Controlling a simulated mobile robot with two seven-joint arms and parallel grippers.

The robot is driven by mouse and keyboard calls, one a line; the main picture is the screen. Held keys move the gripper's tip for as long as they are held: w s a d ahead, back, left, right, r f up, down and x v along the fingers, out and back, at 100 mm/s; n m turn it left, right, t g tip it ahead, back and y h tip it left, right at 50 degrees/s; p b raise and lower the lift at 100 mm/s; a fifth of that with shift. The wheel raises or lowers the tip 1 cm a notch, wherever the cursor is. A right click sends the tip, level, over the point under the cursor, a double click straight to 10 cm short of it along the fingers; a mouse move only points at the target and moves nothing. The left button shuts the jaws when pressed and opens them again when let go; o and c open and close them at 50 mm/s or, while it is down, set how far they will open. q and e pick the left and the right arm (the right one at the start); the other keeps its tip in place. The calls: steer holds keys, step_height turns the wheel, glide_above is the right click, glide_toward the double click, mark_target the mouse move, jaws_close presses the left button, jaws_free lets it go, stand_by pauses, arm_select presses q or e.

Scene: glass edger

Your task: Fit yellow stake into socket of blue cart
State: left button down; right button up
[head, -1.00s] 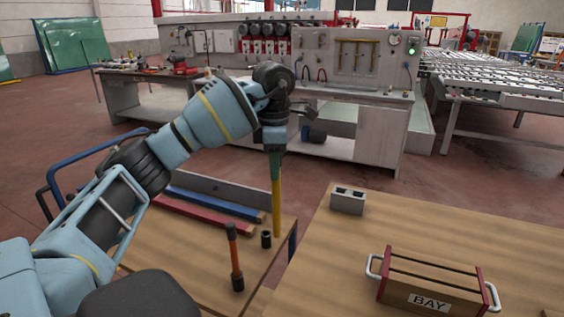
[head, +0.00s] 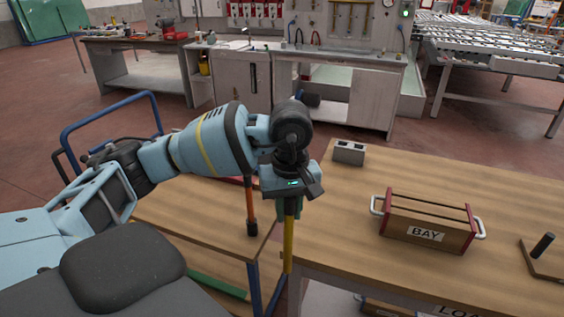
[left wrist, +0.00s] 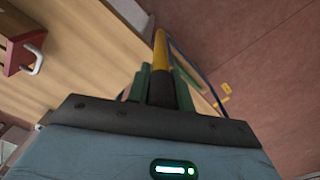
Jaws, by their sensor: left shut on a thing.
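My left gripper (head: 291,207) is shut on the yellow stake (head: 288,245), which hangs nearly upright below it. In the left wrist view the stake (left wrist: 160,52) sticks out from between the green fingers (left wrist: 160,88). The blue cart shows its blue handle (head: 110,100) and wooden deck (head: 195,220) at the left. In the head view the stake overlaps the gap between the cart's right edge and the table; its height over them is unclear. An orange stake with a black foot (head: 250,205) stands on the deck. No empty socket is visible now; the gripper may hide it.
A wooden table (head: 345,250) stands right of the cart, bearing a grey block (head: 349,152), a BAY box (head: 428,220) and a bracket with a black peg (head: 542,248). A green bar (head: 217,284) lies low under the deck. A workbench (head: 330,100) stands behind.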

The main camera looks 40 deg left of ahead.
steer(key=shift+s, duration=0.2)
steer(key=shift+c, duration=0.8)
arm_select(q)
steer(key=s+d+f+m, duration=0.5)
steer(key=d+f+m, duration=0.1)
steer(key=m, duration=0.4)
steer(key=shift+d, duration=0.9)
